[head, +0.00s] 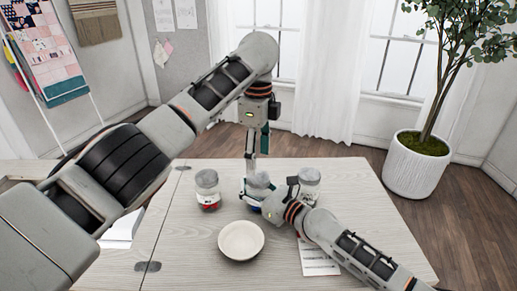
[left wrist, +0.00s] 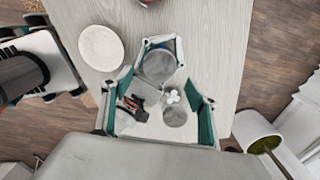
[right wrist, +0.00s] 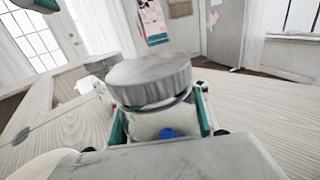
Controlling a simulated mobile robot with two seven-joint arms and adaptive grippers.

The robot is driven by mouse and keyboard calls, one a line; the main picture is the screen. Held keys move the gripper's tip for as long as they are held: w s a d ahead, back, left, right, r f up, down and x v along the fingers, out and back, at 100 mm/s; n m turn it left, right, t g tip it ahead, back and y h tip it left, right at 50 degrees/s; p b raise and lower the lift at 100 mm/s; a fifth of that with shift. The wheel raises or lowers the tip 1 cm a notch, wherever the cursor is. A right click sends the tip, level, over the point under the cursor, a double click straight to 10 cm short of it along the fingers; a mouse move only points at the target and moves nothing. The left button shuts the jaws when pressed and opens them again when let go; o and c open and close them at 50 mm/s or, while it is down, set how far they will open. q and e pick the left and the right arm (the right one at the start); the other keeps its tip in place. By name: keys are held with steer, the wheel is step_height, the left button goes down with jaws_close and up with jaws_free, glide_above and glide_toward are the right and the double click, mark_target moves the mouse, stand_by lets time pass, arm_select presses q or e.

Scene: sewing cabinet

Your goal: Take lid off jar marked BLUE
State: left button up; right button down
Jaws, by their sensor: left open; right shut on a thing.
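The middle jar has a grey metal lid (right wrist: 150,78) and something blue (right wrist: 167,132) low on its clear body; no marking is readable. It stands on the table (head: 190,260), where the head view shows its lid (head: 257,180) partly hidden by my grippers. My right gripper (right wrist: 160,122) is shut around the jar's body, below the lid. My left gripper (left wrist: 160,90) is open, pointing down from above, with its fingers apart and empty. The same lid shows in the left wrist view (left wrist: 159,63), between the right gripper's fingers. The lid is on the jar.
A jar with red contents (head: 208,190) stands to the left and another lidded jar (head: 309,176) to the right, close to my grippers. A white bowl (head: 241,240) sits in front. A printed sheet (head: 318,262) lies at front right, partly under my right arm.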

mark_target(258, 177)
arm_select(q)
steer(key=shift+f, duration=2.9)
steer(key=c, duration=1.2)
steer(key=shift+o, duration=0.2)
steer(key=n, duration=0.5)
steer(key=shift+n, duration=0.4)
steer(key=n, duration=0.4)
steer(key=shift+r, duration=0.2)
steer(key=shift+r, duration=0.9)
